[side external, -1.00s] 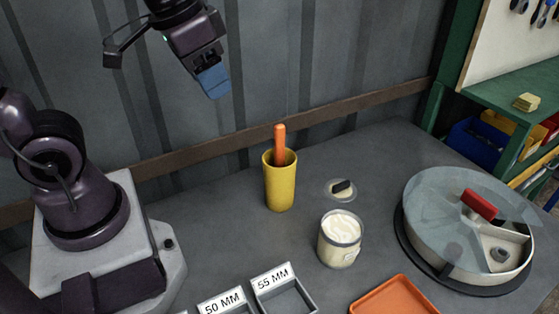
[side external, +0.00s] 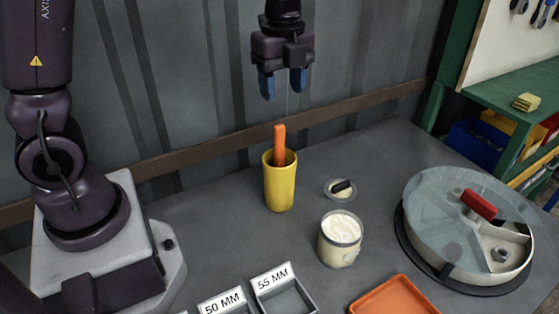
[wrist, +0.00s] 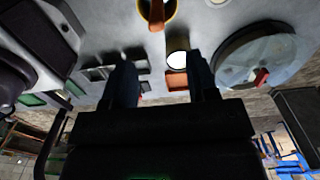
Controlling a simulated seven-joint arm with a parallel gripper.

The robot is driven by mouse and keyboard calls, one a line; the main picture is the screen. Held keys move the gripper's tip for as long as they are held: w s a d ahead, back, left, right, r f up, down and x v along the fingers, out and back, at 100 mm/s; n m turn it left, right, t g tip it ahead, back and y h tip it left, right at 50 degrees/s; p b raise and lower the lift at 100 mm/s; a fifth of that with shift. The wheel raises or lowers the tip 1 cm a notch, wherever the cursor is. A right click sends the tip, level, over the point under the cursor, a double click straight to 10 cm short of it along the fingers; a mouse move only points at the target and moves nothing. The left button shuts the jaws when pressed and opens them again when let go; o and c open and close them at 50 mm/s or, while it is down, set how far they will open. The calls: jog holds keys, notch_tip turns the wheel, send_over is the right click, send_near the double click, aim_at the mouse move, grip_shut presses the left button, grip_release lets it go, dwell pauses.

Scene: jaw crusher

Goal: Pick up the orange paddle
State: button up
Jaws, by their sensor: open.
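The orange paddle (side external: 279,143) stands in a yellow cup (side external: 280,184) on the grey table, its handle sticking up above the rim. Its lower part is hidden inside the cup. In the wrist view the orange paddle (wrist: 156,14) and the yellow cup (wrist: 172,8) show at the top edge, partly cut off. My gripper (side external: 282,86) points down with its blue fingers apart and empty. It is above the paddle and apart from it. In the wrist view my gripper's dark fingers (wrist: 164,80) are also spread with nothing between them.
A jar of white contents (side external: 340,240) stands right of the cup, with a lid (side external: 340,188) behind it. A round container with a clear cover (side external: 435,205) is at right. An orange tray (side external: 394,298) and labelled grey bins (side external: 285,297) lie in front.

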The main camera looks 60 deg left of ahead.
aim_at(279, 125)
notch_tip(279, 125, down, 5)
jog(key=shift+r, duration=0.15)
jog(key=shift+s+a+f, duration=0.1)
jog(key=shift+f, duration=1.25)
jog(key=shift+s+a+f, duration=0.1)
jog(key=shift+f, duration=1.2)
grip_shut()
